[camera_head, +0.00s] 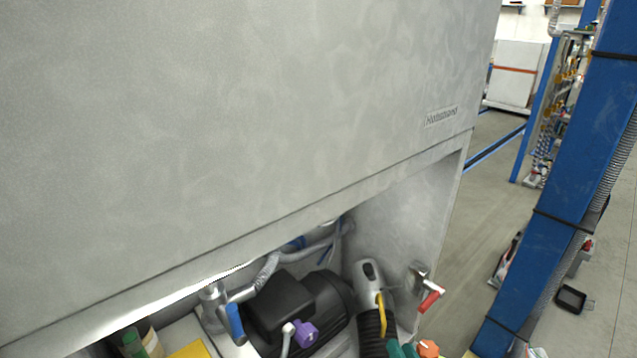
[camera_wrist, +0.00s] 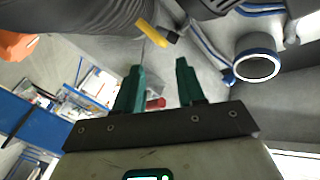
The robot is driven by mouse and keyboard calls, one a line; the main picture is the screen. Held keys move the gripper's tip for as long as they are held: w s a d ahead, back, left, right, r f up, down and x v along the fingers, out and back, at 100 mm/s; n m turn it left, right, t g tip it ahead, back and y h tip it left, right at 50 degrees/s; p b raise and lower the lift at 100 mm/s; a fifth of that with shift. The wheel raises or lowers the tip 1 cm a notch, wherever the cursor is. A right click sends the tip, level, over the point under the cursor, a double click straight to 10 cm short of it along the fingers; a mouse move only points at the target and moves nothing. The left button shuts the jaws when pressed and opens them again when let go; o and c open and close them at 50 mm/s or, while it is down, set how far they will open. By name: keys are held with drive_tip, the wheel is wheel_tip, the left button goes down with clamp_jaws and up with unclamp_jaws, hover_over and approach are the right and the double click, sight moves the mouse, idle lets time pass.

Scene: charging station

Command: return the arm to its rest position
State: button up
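My gripper (camera_wrist: 161,70) shows in the wrist view with two green fingers spread apart. No object is held between them; background shows through the gap. In the head view, green parts of my gripper (camera_head: 402,349) show at the bottom edge, just right of the black ribbed hose. Most of my arm is out of that view. A grey charging plug (camera_head: 369,272) with a yellow lever (camera_head: 381,312) sits in the cabinet opening close to the gripper. The yellow lever also shows in the wrist view (camera_wrist: 152,32), above the fingers.
A large grey cabinet (camera_head: 230,110) overhangs the opening. Inside are a black motor (camera_head: 290,305), a blue-handled valve (camera_head: 235,324), a purple knob (camera_head: 306,333) and a red-handled valve (camera_head: 429,301). A blue post (camera_head: 575,170) stands at right; floor (camera_head: 480,210) shows between it and the cabinet.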

drive_tip(key=s+d+f+g+h, duration=0.45)
drive_tip(key=s+d+g, duration=0.3)
drive_tip(key=s, duration=0.35)
drive_tip(key=s+a+r+n+g+y, duration=0.1)
drive_tip(key=s+n+g, duration=0.4)
drive_tip(key=s, duration=1.6)
drive_tip(key=g+y, duration=0.1)
drive_tip(key=g, duration=0.3)
drive_tip(key=shift+s+a+r, duration=0.15)
drive_tip(key=shift+s+a, duration=0.05)
drive_tip(key=shift+a, duration=0.2)
